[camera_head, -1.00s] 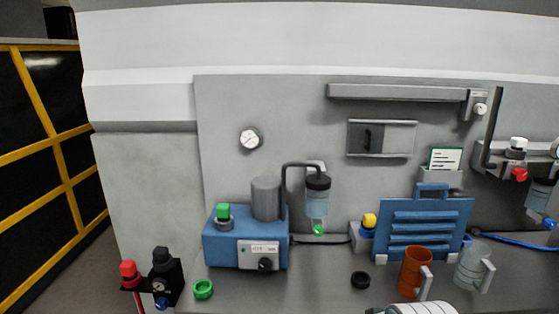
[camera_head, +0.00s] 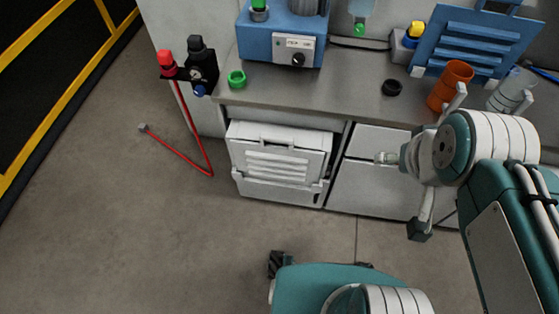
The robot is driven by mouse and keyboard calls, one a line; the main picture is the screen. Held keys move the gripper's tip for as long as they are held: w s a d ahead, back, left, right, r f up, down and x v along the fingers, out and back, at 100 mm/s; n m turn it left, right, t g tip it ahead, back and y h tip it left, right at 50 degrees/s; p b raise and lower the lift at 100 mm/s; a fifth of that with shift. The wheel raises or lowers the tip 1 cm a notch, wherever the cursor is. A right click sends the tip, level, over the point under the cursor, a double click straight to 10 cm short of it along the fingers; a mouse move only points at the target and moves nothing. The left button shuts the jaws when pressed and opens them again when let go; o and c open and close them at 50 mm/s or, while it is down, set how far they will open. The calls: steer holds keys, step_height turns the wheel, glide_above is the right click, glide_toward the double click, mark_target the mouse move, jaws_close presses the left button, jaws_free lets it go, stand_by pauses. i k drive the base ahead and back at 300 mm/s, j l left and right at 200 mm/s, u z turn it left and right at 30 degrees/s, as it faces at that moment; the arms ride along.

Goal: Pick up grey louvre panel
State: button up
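A pale grey louvre panel (camera_head: 278,166) with horizontal slats and a bar along its top edge is at the front of the lower cabinet, under the counter. It looks slightly askew, and a dark gap shows at its right side. My gripper (camera_head: 420,230) is right of the panel, in front of the white cabinet doors, and apart from the panel. Only a small dark end of it shows, so I cannot tell whether it is open or shut. A blue louvre panel (camera_head: 478,42) leans on the counter at the upper right.
The grey counter (camera_head: 300,97) carries a blue device (camera_head: 283,33), a green ring (camera_head: 236,78), a black ring (camera_head: 392,88), an orange mug (camera_head: 452,84) and a clear mug (camera_head: 510,92). A red hose (camera_head: 190,120) hangs left of the cabinet.

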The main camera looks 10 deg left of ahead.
mark_target(261, 161)
steer(key=k+z, duration=0.2)
steer(key=k, duration=0.3)
steer(key=k+l+z, duration=0.2)
steer(key=k, duration=0.3)
steer(key=k+z, duration=0.15)
steer(key=k, duration=0.35)
